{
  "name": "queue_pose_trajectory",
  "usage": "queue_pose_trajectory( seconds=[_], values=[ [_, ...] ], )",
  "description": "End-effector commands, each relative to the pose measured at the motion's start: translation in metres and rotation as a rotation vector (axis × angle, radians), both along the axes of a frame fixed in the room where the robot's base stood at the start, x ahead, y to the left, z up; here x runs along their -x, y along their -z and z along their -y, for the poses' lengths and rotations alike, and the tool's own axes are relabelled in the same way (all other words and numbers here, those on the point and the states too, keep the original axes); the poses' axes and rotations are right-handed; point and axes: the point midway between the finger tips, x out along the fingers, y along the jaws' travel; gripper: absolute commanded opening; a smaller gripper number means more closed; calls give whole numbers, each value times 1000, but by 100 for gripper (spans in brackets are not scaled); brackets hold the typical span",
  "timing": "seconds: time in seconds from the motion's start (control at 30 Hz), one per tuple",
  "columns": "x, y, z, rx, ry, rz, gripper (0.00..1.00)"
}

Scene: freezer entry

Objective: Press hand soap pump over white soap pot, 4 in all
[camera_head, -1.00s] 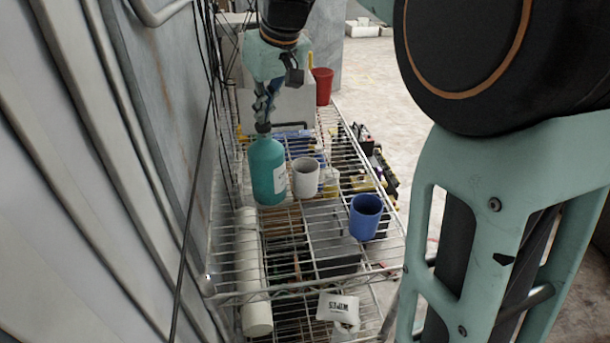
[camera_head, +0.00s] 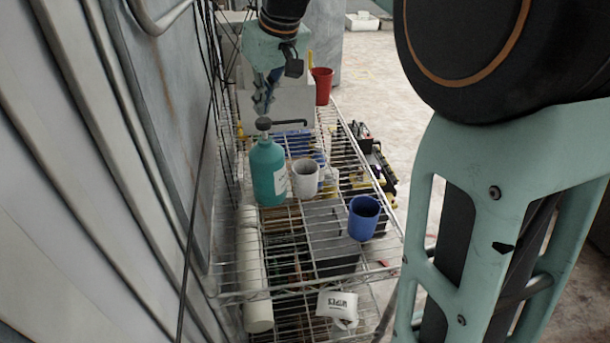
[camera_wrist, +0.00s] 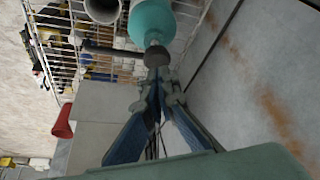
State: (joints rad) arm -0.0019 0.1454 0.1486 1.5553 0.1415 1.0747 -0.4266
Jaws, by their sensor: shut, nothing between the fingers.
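The teal hand soap bottle (camera_head: 268,172) stands upright on the wire shelf, with a dark pump head (camera_head: 263,124) whose spout points right. The white soap pot (camera_head: 305,180) stands just right of the bottle. The spout end is above the pot in the head view; whether soap lies in the pot I cannot tell. My gripper (camera_head: 263,108) is shut and empty, pointing down just above the pump head. In the wrist view the fingertips (camera_wrist: 157,66) are close to the pump head (camera_wrist: 156,56), and the pot (camera_wrist: 102,10) shows at the top edge.
A blue cup (camera_head: 364,218) stands front right of the pot, and a red cup (camera_head: 322,86) stands farther back. A white box (camera_head: 290,103) is behind the bottle. The wall (camera_head: 170,120) is close on the left. A wipes pack (camera_head: 338,305) lies on a lower level.

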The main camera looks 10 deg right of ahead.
Motion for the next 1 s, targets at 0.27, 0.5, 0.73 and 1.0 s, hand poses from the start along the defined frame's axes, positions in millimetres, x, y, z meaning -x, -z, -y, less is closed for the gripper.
queue_pose_trajectory(
  seconds=[0.27,0.5,0.73,1.0],
  values=[
    [0,0,0,-1,0,1,0],
    [0,6,0,-1,0,1,0],
    [0,14,0,-1,0,1,0],
    [0,24,0,-1,0,1,0]
  ],
)
